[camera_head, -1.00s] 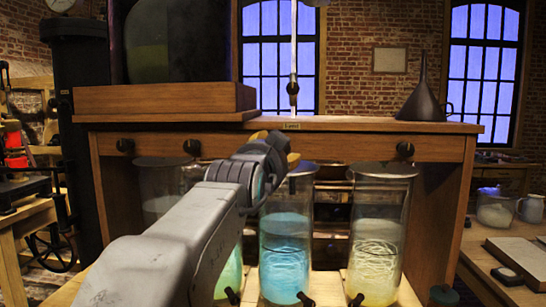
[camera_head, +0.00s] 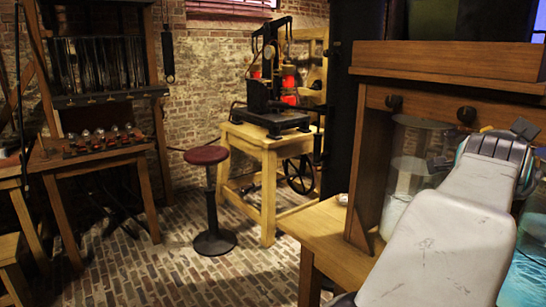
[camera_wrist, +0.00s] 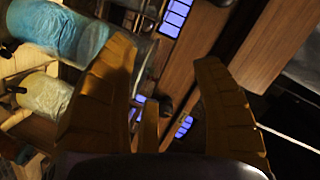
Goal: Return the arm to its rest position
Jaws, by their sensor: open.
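My gripper (camera_wrist: 165,80) is open in the wrist view, its two ochre fingers spread apart with nothing held between them. In the head view my arm reaches up along the right side, and its far end is mostly hidden behind the forearm and wrist. A glass jar with pale contents (camera_head: 408,165) stands left of the arm under the wooden bench. A blue-filled jar (camera_head: 526,265) is cut off at the right edge. In the wrist view the blue jar (camera_wrist: 78,38) and a yellowish jar (camera_wrist: 42,95) lie left of the fingers.
The wooden bench (camera_head: 430,62) with dark knobs stands close behind the arm. A red-topped stool (camera_head: 207,156) and a wooden table (camera_head: 262,140) with a dark machine (camera_head: 275,115) are further left. The brick floor (camera_head: 180,270) there is largely open.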

